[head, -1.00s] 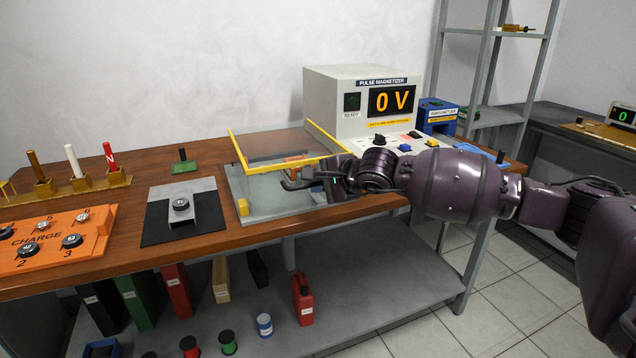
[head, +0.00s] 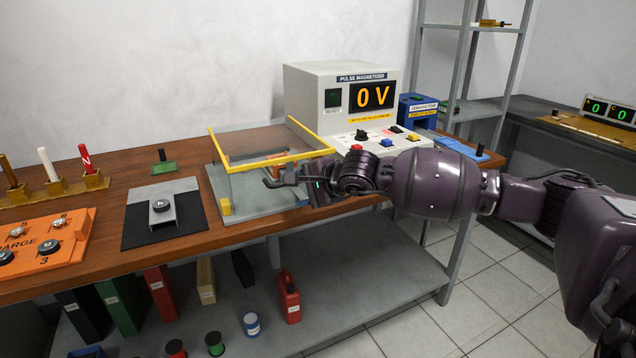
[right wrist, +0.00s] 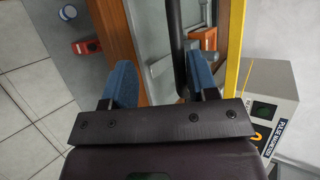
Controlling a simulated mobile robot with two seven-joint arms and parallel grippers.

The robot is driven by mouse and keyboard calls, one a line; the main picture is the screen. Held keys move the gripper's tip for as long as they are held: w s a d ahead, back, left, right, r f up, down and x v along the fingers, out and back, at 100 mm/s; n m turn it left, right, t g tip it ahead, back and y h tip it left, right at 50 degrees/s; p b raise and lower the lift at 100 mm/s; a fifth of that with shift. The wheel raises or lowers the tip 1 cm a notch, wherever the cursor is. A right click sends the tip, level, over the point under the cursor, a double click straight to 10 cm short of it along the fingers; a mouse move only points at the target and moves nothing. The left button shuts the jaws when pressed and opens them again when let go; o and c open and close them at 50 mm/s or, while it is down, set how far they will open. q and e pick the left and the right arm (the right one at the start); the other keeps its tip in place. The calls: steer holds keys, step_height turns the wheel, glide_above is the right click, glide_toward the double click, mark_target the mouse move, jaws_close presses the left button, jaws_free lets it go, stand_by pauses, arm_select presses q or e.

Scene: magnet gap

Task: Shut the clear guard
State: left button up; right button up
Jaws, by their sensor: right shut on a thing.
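The clear guard is a see-through panel with yellow edges (head: 280,160) over the grey fixture base (head: 262,203) on the bench. It stands raised and tilted, its front yellow edge well above the base. My right gripper (head: 318,180) is at the front right of the guard, just below that edge. The exact contact is hard to see. My left gripper is out of view.
The pulse magnetizer (head: 340,105), reading 0 V, stands behind and right of the guard. A black mat (head: 138,228) with a grey block lies to the left, and an orange charge tray (head: 75,235) farther left. A red canister (head: 289,300) stands on the lower shelf.

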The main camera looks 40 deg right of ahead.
arm_select(q)
steer(key=p, duration=0.2)
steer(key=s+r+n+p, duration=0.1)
steer(key=p, duration=0.1)
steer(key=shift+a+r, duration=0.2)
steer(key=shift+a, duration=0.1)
arm_select(e)
steer(key=v, duration=1)
steer(key=shift+s+r, duration=0.2)
steer(key=shift+s, duration=0.1)
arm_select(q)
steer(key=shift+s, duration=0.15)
arm_select(e)
steer(key=shift+d, duration=0.1)
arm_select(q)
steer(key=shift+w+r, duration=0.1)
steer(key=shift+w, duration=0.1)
